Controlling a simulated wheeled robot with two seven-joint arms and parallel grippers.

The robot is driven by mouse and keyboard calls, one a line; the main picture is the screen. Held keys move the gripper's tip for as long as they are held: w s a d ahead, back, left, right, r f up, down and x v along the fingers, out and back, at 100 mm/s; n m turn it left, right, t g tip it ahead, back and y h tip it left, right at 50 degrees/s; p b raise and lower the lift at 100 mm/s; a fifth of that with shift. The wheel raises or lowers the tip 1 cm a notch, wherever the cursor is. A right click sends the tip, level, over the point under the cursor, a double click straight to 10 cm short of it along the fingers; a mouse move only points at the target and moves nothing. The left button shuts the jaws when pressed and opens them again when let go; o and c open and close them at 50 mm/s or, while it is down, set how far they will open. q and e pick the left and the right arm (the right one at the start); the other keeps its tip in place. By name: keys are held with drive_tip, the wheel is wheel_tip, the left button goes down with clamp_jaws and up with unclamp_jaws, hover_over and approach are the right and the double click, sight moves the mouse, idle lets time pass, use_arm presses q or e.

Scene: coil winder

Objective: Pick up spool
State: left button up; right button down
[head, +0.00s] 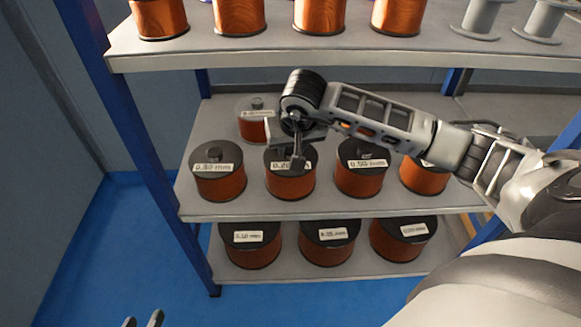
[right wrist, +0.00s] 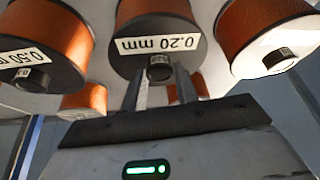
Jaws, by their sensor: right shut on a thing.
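The copper-wound spool labelled 0.20 mm (head: 290,187) has a black top flange and stands upright in the front row of the middle shelf (head: 330,207). My right gripper (head: 297,160) reaches down onto it from above and hides part of its top and label. In the right wrist view the same spool (right wrist: 155,15) is at top centre, and my right gripper (right wrist: 162,78) is shut on its small black top knob. The spool appears to rest on the shelf.
Similar spools stand close by, one left (head: 218,183) and one right (head: 359,181), with another behind (head: 252,127). Large spools (head: 326,252) fill the lower shelf. A blue post (head: 150,170) borders the left side.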

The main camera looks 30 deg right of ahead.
drive_tip(key=shift+w+r, duration=0.15)
drive_tip(key=shift+r, duration=0.5)
use_arm(q)
drive_tip(key=shift+s+a+f+p, duration=0.1)
drive_tip(key=shift+a+f+p, duration=0.1)
drive_tip(key=shift+p, duration=0.25)
use_arm(e)
drive_tip(key=s+a, duration=0.3)
drive_tip(key=s, duration=0.5)
drive_tip(key=s+a, duration=0.3)
drive_tip(key=s, duration=0.6)
drive_tip(key=shift+a+f, duration=0.15)
drive_tip(key=shift+f, duration=0.05)
use_arm(q)
drive_tip(key=shift+s+d+g, duration=0.1)
drive_tip(key=shift+s+g, duration=0.05)
drive_tip(key=shift+g, duration=0.15)
drive_tip(key=shift+w+r+p, duration=0.2)
drive_tip(key=shift+r+p, duration=0.55)
use_arm(e)
wheel_tip(320, 180, up, 2)
drive_tip(key=shift+r, duration=0.25)
